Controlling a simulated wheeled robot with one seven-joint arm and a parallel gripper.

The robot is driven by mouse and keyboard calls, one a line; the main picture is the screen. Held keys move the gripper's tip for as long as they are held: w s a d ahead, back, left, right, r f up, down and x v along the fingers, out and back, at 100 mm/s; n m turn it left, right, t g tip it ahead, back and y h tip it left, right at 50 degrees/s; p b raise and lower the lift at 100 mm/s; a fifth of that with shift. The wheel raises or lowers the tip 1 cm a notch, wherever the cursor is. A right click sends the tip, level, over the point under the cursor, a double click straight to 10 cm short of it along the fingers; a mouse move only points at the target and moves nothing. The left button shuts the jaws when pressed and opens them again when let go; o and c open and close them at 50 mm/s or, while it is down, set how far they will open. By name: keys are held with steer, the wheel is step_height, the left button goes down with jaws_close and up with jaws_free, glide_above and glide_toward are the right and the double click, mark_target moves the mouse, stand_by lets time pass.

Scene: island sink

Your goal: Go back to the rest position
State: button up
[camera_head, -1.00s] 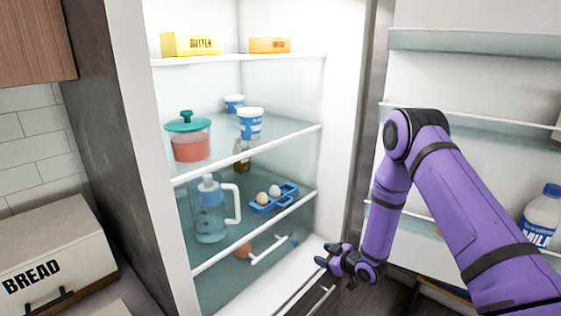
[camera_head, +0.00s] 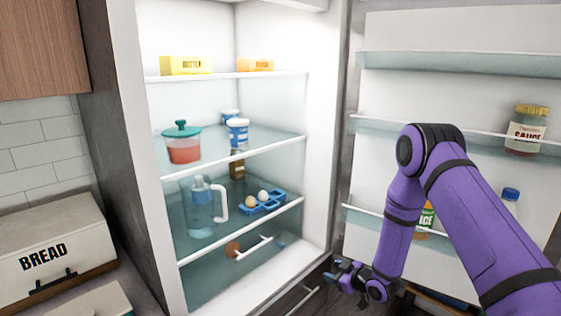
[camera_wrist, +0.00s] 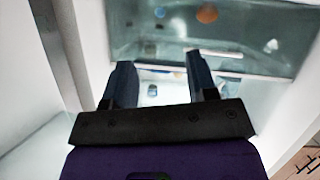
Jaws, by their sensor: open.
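My gripper (camera_head: 346,273) is at the lower right of the open fridge, near its bottom front edge, with my purple arm folded above it. In the wrist view my gripper (camera_wrist: 160,82) shows its two dark fingers spread apart with nothing between them. Beyond the fingers are the fridge's glass shelf (camera_wrist: 245,55) and an orange round item (camera_wrist: 207,14). In the head view my gripper is apart from the shelf items and holds nothing.
The open fridge door (camera_head: 420,90) stands at right with a sauce jar (camera_head: 527,130) on its rack. A bread box (camera_head: 50,243) is at left.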

steer(key=d+r+m+h, duration=0.2)
steer(key=d+r+h, duration=0.15)
steer(key=r, duration=0.95)
steer(key=d+r+m+h, duration=0.1)
steer(key=d+r+h, duration=0.25)
steer(key=r, duration=0.85)
steer(key=s+d+r+m+g+h, duration=0.1)
steer(key=s+d+r+m+h, duration=0.3)
steer(key=s+r, duration=0.85)
steer(key=s+r+m+g, duration=0.1)
steer(key=s+r, duration=0.1)
steer(key=s, duration=0.7)
steer(key=s+d+r+m+g+y, duration=0.1)
steer(key=s+r, duration=0.2)
steer(key=s, duration=0.7)
steer(key=s+r+m+g+y, duration=0.1)
steer(key=s+r+g, duration=0.1)
steer(key=s, duration=0.7)
steer(key=shift+s+d+r+m, duration=0.25)
steer(key=shift+s+r+m, duration=0.15)
steer(key=shift+r, duration=0.3)
steer(key=shift+w, duration=0.1)
